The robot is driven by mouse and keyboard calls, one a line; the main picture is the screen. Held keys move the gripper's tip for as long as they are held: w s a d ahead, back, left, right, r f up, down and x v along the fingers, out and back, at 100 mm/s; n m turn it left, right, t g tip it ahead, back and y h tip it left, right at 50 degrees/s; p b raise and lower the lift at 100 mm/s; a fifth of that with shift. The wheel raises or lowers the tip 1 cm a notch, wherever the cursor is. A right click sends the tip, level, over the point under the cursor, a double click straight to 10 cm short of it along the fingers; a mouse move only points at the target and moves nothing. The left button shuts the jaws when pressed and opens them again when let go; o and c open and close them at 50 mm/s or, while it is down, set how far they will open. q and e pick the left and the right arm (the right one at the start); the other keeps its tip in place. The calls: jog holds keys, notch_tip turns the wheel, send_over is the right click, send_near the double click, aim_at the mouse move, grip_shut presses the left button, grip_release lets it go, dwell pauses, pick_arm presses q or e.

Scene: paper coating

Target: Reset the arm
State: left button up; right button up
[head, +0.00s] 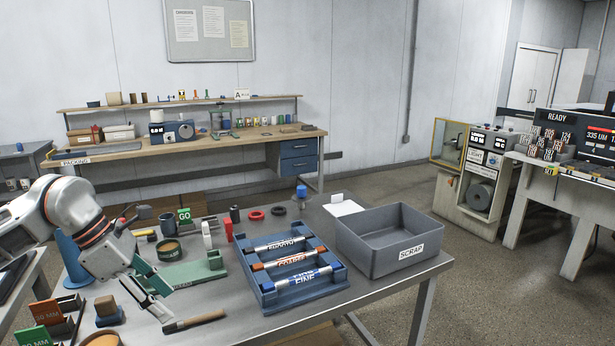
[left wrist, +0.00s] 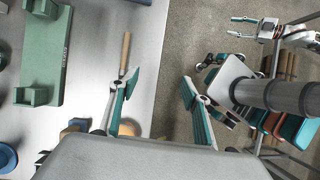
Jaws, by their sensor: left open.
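My left gripper (head: 166,303) is in the head view at the lower left, with teal fingers spread and nothing between them. It hangs above the front left of the grey table (head: 235,325), near a wooden-handled tool (head: 195,321). In the left wrist view, the left gripper (left wrist: 156,83) shows its fingers wide apart over the table edge, with the wooden handle (left wrist: 125,52) just beyond one fingertip. My right gripper (left wrist: 243,27) is at the top right of the left wrist view, small, with its fingers apart and empty; it is outside the head view.
A green fixture (head: 190,273) stands close behind the left gripper. A blue tray (head: 305,297) holds several labelled rods. A grey SCRAP bin (head: 375,259) is at the table's right. Small pots and blocks crowd the left side. Floor is open beyond the right edge.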

pick_arm(q)
jog(key=s+d+f+n+t+h, duration=0.1)
jog(key=s+d+n+h, duration=0.35)
jog(key=d, duration=0.85)
jog(key=s+d+f+n+t+h, duration=0.1)
jog(key=s+d+n+t+h, duration=0.1)
jog(key=d+n+h, duration=0.65)
jog(key=w+a+f+n+t+y, duration=0.15)
jog(key=f+n+t+y, duration=0.35)
jog(key=n, duration=0.5)
jog(key=w+a+f+n+t+y, duration=0.1)
jog(key=a+f+n+t+y, duration=0.2)
jog(key=f+n+t, duration=0.5)
jog(key=s+a+f+n+g+y, duration=0.3)
jog(key=s+f+n, duration=0.4)
jog(key=f, duration=0.4)
jog(key=s+a+f+n+g+y, duration=0.3)
jog(key=s+a+f+n+y, duration=0.1)
jog(key=s+f+n, duration=0.3)
notch_tip(320, 180, down, 4)
jog(key=shift+s+a+r+g, duration=0.1)
jog(key=shift+s+a+g, duration=0.3)
jog(key=shift+s, duration=0.6)
